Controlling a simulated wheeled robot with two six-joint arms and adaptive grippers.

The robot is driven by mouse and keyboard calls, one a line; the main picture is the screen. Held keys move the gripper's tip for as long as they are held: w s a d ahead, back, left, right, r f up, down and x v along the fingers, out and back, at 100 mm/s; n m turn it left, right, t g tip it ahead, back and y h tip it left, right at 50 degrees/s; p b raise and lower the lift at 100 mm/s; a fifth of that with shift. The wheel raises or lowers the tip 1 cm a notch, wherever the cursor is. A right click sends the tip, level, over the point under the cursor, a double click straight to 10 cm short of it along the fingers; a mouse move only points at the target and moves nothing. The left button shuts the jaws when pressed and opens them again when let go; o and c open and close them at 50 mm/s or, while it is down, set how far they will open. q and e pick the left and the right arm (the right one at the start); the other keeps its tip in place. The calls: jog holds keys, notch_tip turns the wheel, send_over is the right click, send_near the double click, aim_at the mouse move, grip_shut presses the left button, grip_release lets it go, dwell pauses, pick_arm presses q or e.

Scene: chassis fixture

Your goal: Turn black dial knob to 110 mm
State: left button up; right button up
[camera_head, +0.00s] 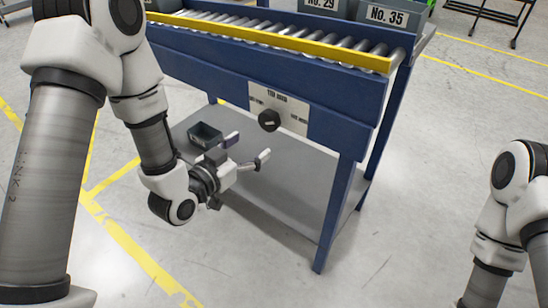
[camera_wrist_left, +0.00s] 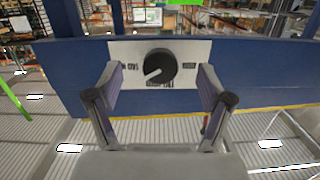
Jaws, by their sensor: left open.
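The black dial knob (camera_head: 269,121) sits on a white label plate (camera_head: 293,117) on the blue front panel of the conveyor stand. In the left wrist view the knob (camera_wrist_left: 160,66) is round with a white pointer mark aimed to the lower left. The plate's lettering is too small to read surely. My left gripper (camera_head: 246,148) is open and empty, in front of the panel and a little below the knob in the head view. In the left wrist view its two fingers (camera_wrist_left: 158,98) stand apart, left and right of the knob, not touching it. My right gripper is out of view.
The blue stand (camera_head: 345,150) carries rollers (camera_head: 290,45) behind a yellow rail (camera_head: 270,40). Grey bins marked No. 29 and No. 35 (camera_head: 387,15) stand on top. A small dark bin (camera_head: 205,135) sits on the lower shelf (camera_head: 290,200).

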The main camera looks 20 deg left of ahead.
aim_at(266, 124)
pick_arm(q)
jog(key=shift+t+h, duration=0.4)
jog(key=shift+t, duration=0.3)
jog(key=w+d, duration=0.1)
jog(key=w, duration=0.1)
jog(key=w+r, duration=0.1)
jog(key=w, duration=0.2)
jog(key=w+d+r, duration=0.1)
jog(key=w, duration=0.1)
jog(key=shift+w+d+r, duration=0.1)
jog(key=shift+w+d, duration=0.2)
jog(key=shift+w, duration=0.1)
jog(key=c, duration=1.2)
